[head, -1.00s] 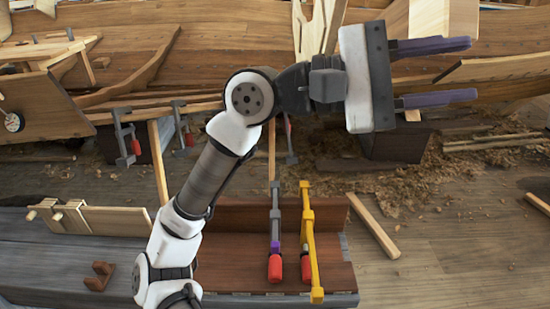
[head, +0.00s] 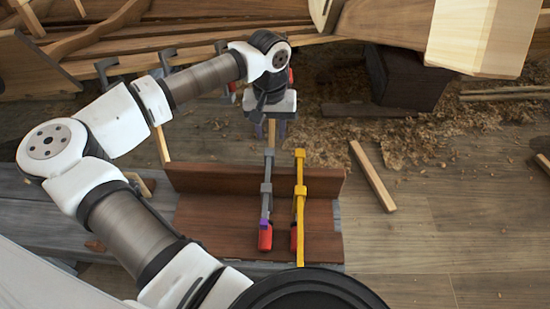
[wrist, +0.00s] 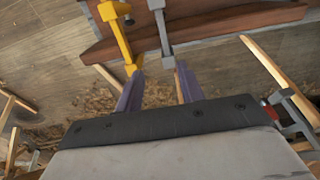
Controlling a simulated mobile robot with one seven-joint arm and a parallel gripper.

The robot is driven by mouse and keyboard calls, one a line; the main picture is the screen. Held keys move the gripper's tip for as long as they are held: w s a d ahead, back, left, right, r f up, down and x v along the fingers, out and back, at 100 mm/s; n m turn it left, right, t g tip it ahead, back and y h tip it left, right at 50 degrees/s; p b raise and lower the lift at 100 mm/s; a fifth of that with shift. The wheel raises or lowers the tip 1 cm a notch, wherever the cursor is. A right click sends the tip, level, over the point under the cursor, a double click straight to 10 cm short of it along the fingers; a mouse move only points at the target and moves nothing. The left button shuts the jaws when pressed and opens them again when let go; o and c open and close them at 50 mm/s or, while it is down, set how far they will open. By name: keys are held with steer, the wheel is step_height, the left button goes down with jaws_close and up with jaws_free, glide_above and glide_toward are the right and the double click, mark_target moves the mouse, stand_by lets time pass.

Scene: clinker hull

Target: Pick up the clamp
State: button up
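Two bar clamps lie side by side on the reddish-brown board of the bench. The grey clamp (head: 267,190) has a red handle and a small purple part. The yellow clamp (head: 299,205), also with a red handle, lies just right of it. My gripper (head: 270,130) points down beyond the far ends of the clamps, apart from both. In the wrist view its purple fingers (wrist: 160,72) are open with nothing held. There the grey clamp (wrist: 160,22) ends in line with the finger gap, and the yellow clamp (wrist: 118,32) ends near the left finger.
A raised brown board (head: 210,180) runs along the bench's far side. A loose wood strip (head: 373,177) lies on the floor to the right, near scattered shavings (head: 430,125). A dark block (head: 408,78) stands under the hull. More clamps hang on the planks at back left.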

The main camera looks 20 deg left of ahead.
glide_above(268, 167)
steer(key=f, duration=0.5)
steer(key=w+f, duration=0.1)
steer(key=f, duration=0.2)
steer(key=shift+d+f+p, duration=0.2)
steer(key=shift+d+p, duration=0.1)
steer(key=f, duration=0.2)
steer(key=s+f+p, duration=0.1)
steer(key=f, duration=0.1)
steer(key=shift+a, duration=0.25)
steer(key=shift+f, duration=0.65)
jaws_close()
steer(key=shift+r, duration=0.1)
